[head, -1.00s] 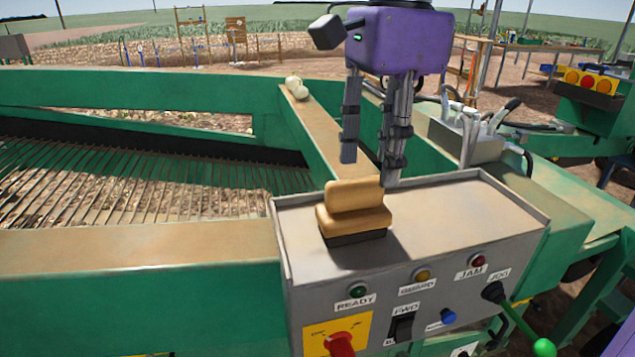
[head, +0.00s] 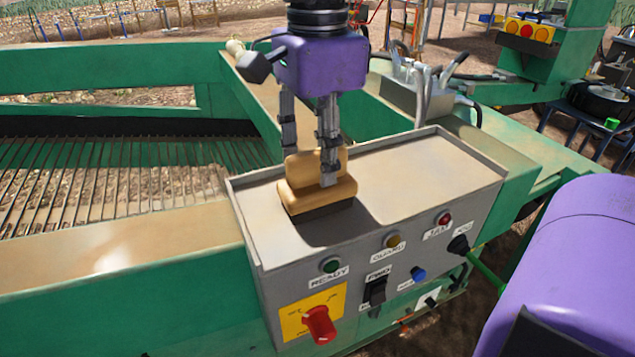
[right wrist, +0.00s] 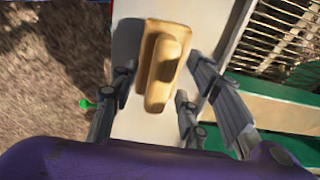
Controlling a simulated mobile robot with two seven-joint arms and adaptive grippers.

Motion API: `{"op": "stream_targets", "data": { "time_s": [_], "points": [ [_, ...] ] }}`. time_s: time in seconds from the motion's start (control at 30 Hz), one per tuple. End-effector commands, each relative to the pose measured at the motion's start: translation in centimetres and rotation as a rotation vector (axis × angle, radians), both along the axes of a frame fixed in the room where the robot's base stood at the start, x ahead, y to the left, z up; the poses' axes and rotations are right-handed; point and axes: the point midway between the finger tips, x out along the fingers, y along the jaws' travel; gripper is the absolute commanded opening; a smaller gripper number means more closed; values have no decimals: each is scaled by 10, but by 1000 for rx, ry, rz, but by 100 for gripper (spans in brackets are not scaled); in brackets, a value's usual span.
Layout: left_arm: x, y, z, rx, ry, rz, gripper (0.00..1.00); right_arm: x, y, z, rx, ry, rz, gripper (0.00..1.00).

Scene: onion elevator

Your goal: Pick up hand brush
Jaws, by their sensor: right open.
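The hand brush (head: 317,195) has a tan wooden block with a raised grip and dark bristles below. It stands bristles down on top of the grey control box (head: 410,178). My right gripper (head: 308,168) is open above it, pointing down, with its fingers at the height of the raised grip. In the head view one finger overlaps the front of the grip. In the right wrist view the brush (right wrist: 163,68) lies between and just beyond the spread fingers (right wrist: 160,95). I cannot tell whether any finger touches it. My left gripper is not in view.
A green beam (head: 110,75) and a bar grate (head: 90,180) lie left. A pale onion (head: 235,47) sits on the far beam. Hoses and fittings (head: 420,85) stand behind.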

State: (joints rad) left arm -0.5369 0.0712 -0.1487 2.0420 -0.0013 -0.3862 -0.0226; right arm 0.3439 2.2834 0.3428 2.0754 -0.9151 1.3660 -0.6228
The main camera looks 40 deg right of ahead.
Motion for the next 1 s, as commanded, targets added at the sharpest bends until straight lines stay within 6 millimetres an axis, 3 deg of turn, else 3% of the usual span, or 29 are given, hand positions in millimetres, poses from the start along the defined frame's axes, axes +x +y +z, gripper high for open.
{"op": "stream_targets", "data": {
  "time_s": [0.17,0.5,1.0],
  "points": [
    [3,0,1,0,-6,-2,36,0,0,0,0,0,0,42],
    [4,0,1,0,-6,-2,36,0,0,0,0,0,0,0],
    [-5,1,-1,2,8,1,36,0,0,2,1,-2,0,0]
  ]
}}
